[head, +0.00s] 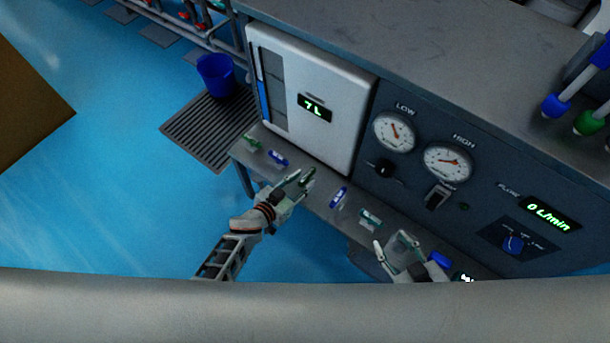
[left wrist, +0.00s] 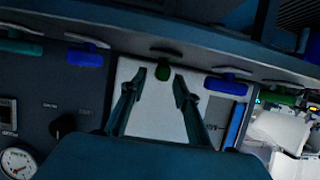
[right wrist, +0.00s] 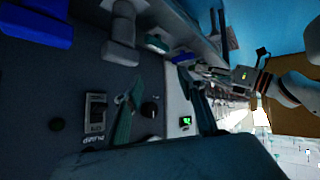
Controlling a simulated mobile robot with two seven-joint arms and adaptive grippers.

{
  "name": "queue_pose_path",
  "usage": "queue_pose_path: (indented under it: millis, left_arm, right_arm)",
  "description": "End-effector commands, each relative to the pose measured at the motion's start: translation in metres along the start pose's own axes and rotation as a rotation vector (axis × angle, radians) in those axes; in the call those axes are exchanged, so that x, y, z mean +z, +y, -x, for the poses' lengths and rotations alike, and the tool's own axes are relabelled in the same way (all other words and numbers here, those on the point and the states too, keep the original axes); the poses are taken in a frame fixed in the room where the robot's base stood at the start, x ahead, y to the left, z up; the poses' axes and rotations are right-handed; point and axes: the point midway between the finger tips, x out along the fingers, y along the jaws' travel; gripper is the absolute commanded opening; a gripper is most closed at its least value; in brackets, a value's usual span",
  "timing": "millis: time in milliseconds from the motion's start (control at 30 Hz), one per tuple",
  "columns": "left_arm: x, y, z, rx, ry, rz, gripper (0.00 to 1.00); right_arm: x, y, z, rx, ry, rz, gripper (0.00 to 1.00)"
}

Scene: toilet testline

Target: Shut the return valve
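Several valves with green, teal and blue handles sit in a row along the bench's front ledge. I see no label marking the return valve. My left gripper (head: 299,184) is at a green handle (head: 308,176). In the left wrist view, its fingers (left wrist: 160,84) are apart, with that green handle (left wrist: 163,70) between their tips; contact cannot be told. A blue handle (head: 339,197) and a teal handle (head: 370,218) lie to its right. My right gripper (head: 396,246) is near the ledge, left of another blue handle (head: 438,260). In the right wrist view, its fingers (right wrist: 160,82) are apart and empty.
The bench front holds a white tank panel (head: 320,85) reading 7 L, a low gauge (head: 394,131), a high gauge (head: 447,162) and a flow display (head: 549,215) reading 0 L/min. A blue bucket (head: 214,75) stands on a floor grate (head: 200,130).

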Motion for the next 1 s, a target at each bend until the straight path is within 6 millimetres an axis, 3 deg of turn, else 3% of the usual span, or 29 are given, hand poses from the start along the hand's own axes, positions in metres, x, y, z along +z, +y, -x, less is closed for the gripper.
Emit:
queue_pose_path:
  millis: [33,200,500,533,633,1000]
  left_arm:
    - [0.007,0.002,-0.007,0.002,-0.005,0.005,0.31]
    - [0.003,0.001,-0.021,0.001,-0.002,0.003,0.31]
    - [-0.002,0.0,-0.024,-0.001,0.002,-0.001,0.31]
    - [-0.002,0.0,-0.024,-0.001,0.002,-0.001,0.28]
    - [-0.001,0.0,-0.024,-0.001,0.001,-0.001,0.02]
    - [0.0,-0.002,-0.023,0.018,-0.001,-0.012,0.0]
  right_arm:
    - [0.003,-0.002,-0.002,-0.004,0.0,-0.001,0.4]
    - [-0.014,0.001,-0.006,-0.004,0.034,0.008,0.4]
    - [-0.024,0.002,-0.005,-0.004,0.051,0.012,0.4]
    - [-0.023,0.002,-0.005,-0.005,0.05,0.012,0.4]
    - [-0.021,0.001,-0.004,-0.006,0.045,0.009,0.4]
    - [-0.016,-0.001,-0.005,-0.005,0.036,0.002,0.4]
